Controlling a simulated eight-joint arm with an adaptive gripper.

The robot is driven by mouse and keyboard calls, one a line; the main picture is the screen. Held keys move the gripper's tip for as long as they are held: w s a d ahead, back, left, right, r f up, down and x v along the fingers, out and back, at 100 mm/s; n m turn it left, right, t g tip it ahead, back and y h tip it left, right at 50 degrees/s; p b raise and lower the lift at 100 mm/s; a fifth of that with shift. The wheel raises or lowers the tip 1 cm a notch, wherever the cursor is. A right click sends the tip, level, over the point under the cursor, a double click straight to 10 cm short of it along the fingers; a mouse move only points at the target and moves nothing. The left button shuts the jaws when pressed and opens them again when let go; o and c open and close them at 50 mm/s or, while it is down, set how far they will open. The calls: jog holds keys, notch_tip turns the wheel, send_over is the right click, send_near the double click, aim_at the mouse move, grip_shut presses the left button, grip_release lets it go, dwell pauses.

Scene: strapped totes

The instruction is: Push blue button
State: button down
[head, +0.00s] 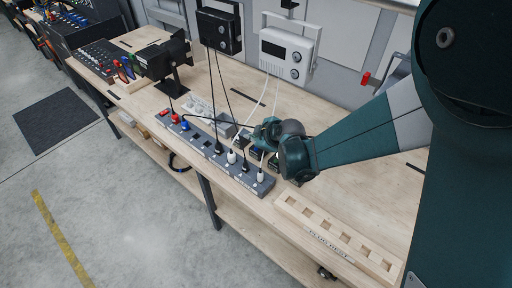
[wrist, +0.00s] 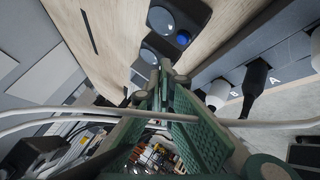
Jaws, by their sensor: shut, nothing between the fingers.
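In the wrist view a round blue button (wrist: 183,38) sits on a dark unit on the wooden bench, beside round dark discs (wrist: 162,18). My gripper (wrist: 166,68) is shut and empty, with its green fingers pointing toward the dark unit; the tips appear apart from the button. In the head view my gripper (head: 262,137) is low over the bench, behind the grey power strip (head: 215,150). Small dark boxes (head: 273,163) stand next to it. A blue plug-like piece (head: 185,126) is at the strip's left end.
White cables (wrist: 60,117) cross close in front of my gripper in the wrist view. Black plugs (wrist: 256,78) and white plugs stand up from the strip. A wooden slotted block (head: 335,238) lies at front right. Hanging boxes (head: 287,52) stand behind, with cables running down.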

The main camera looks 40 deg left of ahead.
jog(key=shift+r+p, duration=0.45)
jog(key=shift+r, duration=0.9)
jog(key=w+d+r+m+h+p, duration=0.3)
jog(key=d+r+m, duration=0.3)
jog(key=d+r, duration=1.15)
jog(key=s+d+r+m+h+p, duration=0.15)
jog(key=d+r, duration=0.25)
jog(key=d, duration=0.4)
jog(key=s+d+r+m+g, duration=0.1)
jog(key=s+d+r+m, duration=0.25)
jog(key=d, duration=0.35)
jog(key=s+d+r+m+p, duration=0.1)
jog(key=s+d+r+m, duration=0.1)
jog(key=d+r, duration=0.45)
jog(key=s+d+f+m+t+h+b, duration=0.1)
jog(key=d+f+b, duration=0.4)
jog(key=d, duration=0.5)
jog(key=s+d+f+m+t+h+b, duration=0.2)
jog(key=d+f+m+b, duration=0.3)
jog(key=d+f, duration=0.4)
jog(key=s+d+f+m+t+h+b, duration=0.1)
jog(key=s+d+f+m+t+b, duration=0.1)
jog(key=d+f, duration=0.6)
jog(key=s+d+m+b, duration=0.1)
jog(key=d+m+b, duration=0.1)
jog(key=d, duration=0.3)
jog(key=shift+s+b, duration=0.35)
jog(key=shift+b, duration=0.15)
